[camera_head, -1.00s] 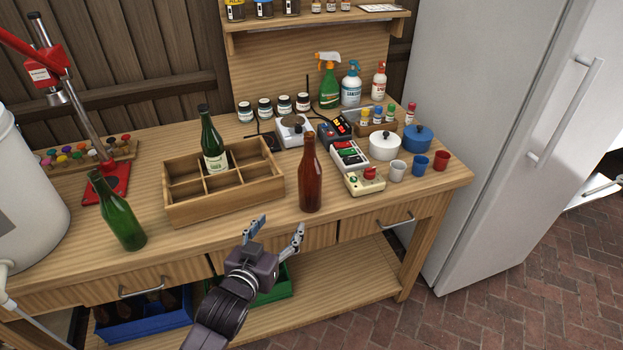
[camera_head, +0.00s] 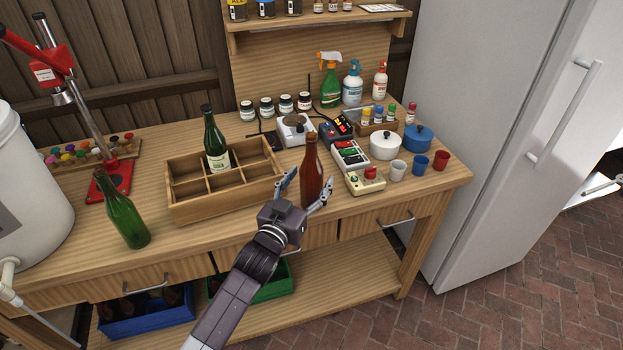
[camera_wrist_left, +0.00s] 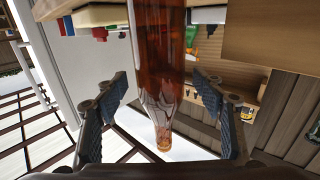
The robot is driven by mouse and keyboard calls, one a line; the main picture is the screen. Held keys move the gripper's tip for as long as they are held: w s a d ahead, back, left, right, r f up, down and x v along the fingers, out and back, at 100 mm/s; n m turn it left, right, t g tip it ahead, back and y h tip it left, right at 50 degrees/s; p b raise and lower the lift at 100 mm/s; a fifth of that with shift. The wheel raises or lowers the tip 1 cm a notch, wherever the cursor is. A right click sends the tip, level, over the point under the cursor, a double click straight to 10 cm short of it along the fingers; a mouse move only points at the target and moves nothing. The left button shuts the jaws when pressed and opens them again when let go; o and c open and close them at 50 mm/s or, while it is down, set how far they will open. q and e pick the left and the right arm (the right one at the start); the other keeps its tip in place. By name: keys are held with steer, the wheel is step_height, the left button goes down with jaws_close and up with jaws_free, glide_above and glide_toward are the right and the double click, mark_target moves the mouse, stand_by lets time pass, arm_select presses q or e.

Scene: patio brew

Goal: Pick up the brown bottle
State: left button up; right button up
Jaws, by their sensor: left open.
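The brown bottle (camera_head: 312,172) stands upright on the wooden workbench near its front edge, just right of the divided wooden crate. My left gripper (camera_head: 304,192) is open at the bottle, with one finger on its left side and the other on its right. In the left wrist view the bottle (camera_wrist_left: 160,70) appears between the two spread fingers (camera_wrist_left: 162,118), with visible gaps on both sides. The gripper hides part of the bottle's lower body in the head view. My right gripper is not in view.
The wooden crate (camera_head: 190,212) holds a green bottle (camera_head: 214,140). Another green bottle (camera_head: 124,212) stands at the left. A control box with a red button (camera_head: 366,181) sits close right of the brown bottle, with cups and pots beyond. A fridge (camera_head: 480,120) stands at right.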

arm_select(q)
steer(key=shift+x, duration=0.85)
steer(key=c, duration=1.5)
